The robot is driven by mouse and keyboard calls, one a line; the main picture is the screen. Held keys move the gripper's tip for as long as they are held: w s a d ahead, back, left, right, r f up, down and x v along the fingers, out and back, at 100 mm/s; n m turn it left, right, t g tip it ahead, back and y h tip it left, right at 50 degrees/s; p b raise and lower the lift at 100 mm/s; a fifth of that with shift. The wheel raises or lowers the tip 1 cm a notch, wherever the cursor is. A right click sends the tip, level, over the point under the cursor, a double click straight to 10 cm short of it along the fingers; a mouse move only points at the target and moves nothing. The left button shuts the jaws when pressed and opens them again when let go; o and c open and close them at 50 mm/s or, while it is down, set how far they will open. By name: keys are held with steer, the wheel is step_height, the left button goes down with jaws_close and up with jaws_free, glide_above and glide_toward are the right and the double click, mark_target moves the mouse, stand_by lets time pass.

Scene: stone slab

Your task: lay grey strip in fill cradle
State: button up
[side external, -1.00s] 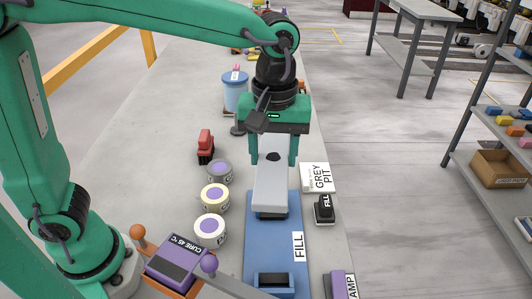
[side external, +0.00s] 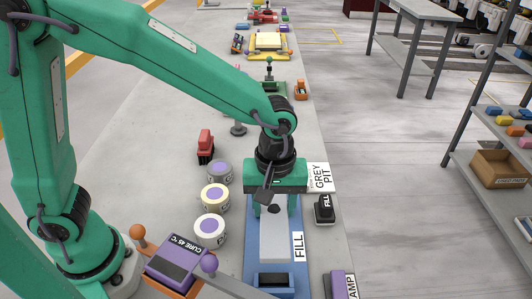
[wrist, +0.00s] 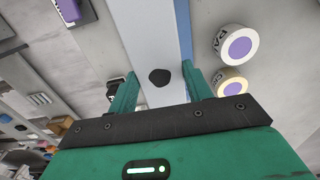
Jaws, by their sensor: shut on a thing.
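The grey strip (side external: 275,240) is long and flat, with a dark pit near the end that I hold. My gripper (side external: 274,212) is shut on the strip, one finger on each long side beside the pit. The wrist view also shows the strip (wrist: 146,35) between the fingers (wrist: 160,90). The blue fill cradle (side external: 300,283) lies beneath, marked FILL, with a dark block at its near end. The strip lines up along the cradle. I cannot tell whether it touches the supports. The cradle's far end is hidden behind my gripper.
Several round tubs (side external: 210,228) stand left of the cradle. A purple CURE box (side external: 175,257) is at the front left. A black FILL-marked block (side external: 324,209) and a GREY PIT card (side external: 320,177) are to the right, near the slab's edge. A red-and-black brush (side external: 205,146) stands farther back.

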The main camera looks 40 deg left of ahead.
mark_target(274, 224)
steer(key=shift+f, duration=2.95)
steer(key=shift+f, duration=1.85)
steer(key=shift+f, duration=0.1)
steer(key=o, duration=1.3)
steer(key=shift+r, duration=6.1)
steer(key=shift+a, duration=0.15)
